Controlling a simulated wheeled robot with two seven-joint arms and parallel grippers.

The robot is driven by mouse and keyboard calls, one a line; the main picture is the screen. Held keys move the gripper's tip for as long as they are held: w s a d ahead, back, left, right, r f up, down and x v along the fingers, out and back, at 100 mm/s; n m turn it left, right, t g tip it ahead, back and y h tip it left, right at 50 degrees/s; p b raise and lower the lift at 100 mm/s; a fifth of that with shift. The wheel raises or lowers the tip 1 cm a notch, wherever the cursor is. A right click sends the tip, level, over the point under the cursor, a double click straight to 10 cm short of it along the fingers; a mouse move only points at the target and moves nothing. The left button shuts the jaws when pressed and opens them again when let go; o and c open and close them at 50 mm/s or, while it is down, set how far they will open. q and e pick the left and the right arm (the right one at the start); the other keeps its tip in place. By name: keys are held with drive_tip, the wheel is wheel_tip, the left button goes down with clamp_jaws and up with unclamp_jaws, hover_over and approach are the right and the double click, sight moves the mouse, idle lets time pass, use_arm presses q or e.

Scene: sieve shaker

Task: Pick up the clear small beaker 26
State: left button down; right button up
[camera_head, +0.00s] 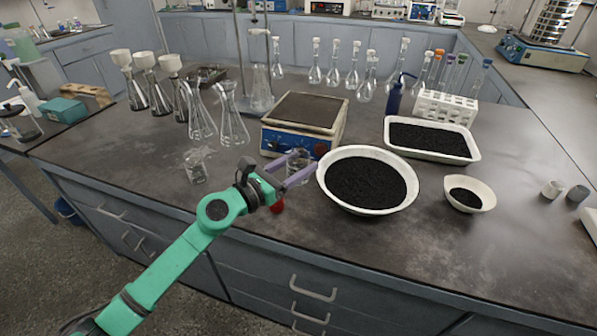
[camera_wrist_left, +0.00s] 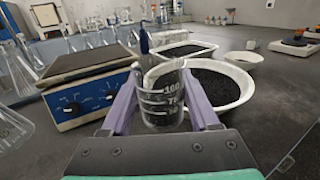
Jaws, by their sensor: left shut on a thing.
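A clear small beaker (camera_wrist_left: 161,97) with white volume marks stands upright between the two purple fingers of my left gripper (camera_wrist_left: 161,110) in the left wrist view. The fingers are shut on its sides. In the head view my left gripper (camera_head: 291,170) reaches in from the left, in front of the balance, and the beaker (camera_head: 298,163) shows faintly between the fingers. Whether the beaker's base touches the bench cannot be told. A second clear beaker (camera_head: 195,168) stands on the bench to the left. My right gripper is not in view.
A blue balance (camera_head: 304,118) stands just behind the gripper. A white bowl of black grains (camera_head: 326,186) is close on the right, with a white tray (camera_head: 475,150) and a small dish (camera_head: 488,197) beyond. Several flasks stand behind left. A red object (camera_head: 277,205) lies below the gripper.

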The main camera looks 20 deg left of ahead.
use_arm(q)
wheel_tip(320, 180, up, 14)
drive_tip(key=p, duration=1)
drive_tip(key=shift+r, duration=0.2)
drive_tip(key=shift+w, duration=0.1)
